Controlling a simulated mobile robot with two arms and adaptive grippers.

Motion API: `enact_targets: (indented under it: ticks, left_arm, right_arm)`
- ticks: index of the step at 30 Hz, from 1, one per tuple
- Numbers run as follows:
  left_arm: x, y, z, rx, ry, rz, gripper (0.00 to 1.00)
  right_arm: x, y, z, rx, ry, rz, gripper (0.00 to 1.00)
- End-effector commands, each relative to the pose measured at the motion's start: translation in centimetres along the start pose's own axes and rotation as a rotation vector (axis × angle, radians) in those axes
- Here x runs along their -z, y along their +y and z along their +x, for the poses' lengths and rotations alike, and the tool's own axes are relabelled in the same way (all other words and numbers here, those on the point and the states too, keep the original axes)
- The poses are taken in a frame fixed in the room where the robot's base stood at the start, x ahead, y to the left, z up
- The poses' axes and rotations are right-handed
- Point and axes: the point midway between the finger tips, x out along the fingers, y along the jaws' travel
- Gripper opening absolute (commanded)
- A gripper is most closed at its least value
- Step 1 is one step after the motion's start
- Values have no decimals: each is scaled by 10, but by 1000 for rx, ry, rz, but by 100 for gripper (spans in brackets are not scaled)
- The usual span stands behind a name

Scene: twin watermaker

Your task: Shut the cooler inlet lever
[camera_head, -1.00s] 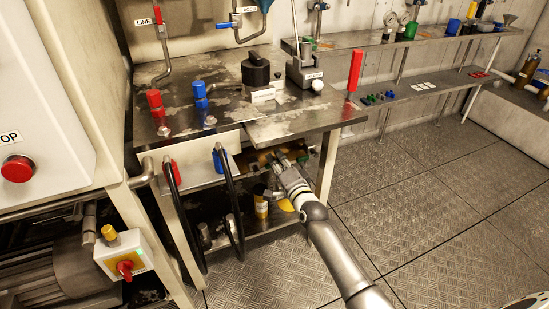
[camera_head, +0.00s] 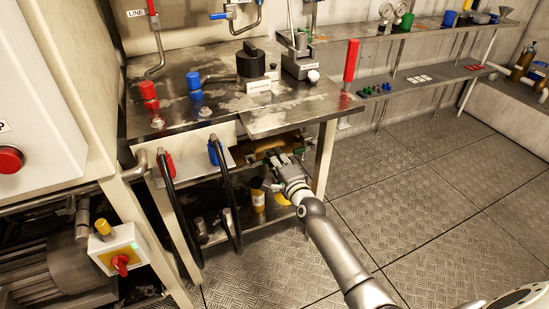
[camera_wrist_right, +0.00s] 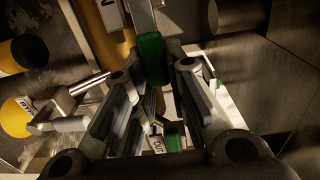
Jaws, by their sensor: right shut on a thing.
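My right gripper (camera_head: 280,162) reaches under the overhanging bench top, beside a brass-coloured cylinder (camera_head: 265,153). In the right wrist view its fingers (camera_wrist_right: 155,72) are shut on a green-sleeved lever (camera_wrist_right: 151,58). I take this for the cooler inlet lever; it has a metal shank. A white label near it, beside the brass tube (camera_wrist_right: 112,45), is cut off and shows an "N". A second green handle (camera_wrist_right: 172,138) with an "OUT" label (camera_wrist_right: 157,145) shows between the finger links. The lever is too small to make out in the head view. My left gripper is not in view.
The bench top (camera_head: 285,119) overhangs my gripper. Black hoses (camera_head: 226,195) with red and blue fittings hang left of it. A red upright handle (camera_head: 351,60) rises at the bench's right corner. The floor (camera_head: 430,190) on the right is clear.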

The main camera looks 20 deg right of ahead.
Motion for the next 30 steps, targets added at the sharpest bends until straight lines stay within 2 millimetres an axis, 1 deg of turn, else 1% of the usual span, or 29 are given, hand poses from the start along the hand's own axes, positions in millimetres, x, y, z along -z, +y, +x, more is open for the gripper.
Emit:
enact_targets:
  ticks: [2, 3, 8, 17, 20, 23, 25, 30]
  left_arm:
    - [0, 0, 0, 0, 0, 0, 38]
    - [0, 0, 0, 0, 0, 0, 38]
    - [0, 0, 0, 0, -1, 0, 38]
    - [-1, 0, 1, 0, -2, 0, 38]
    - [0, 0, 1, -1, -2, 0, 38]
    - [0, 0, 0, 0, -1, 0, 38]
    - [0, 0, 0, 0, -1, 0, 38]
    - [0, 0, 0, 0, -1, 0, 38]
  right_arm:
    - [0, 1, 0, -2, 0, -2, 0]
    - [0, 1, 0, -3, 0, -2, 16]
    - [0, 1, 0, -2, 0, -2, 36]
    - [0, 0, 0, -1, 0, -2, 38]
    - [0, 0, -3, 0, 0, -2, 38]
    - [0, 1, -11, -1, 0, -1, 38]
    - [0, 1, -19, -1, 0, -1, 38]
    - [0, 2, -48, -2, 1, -1, 38]
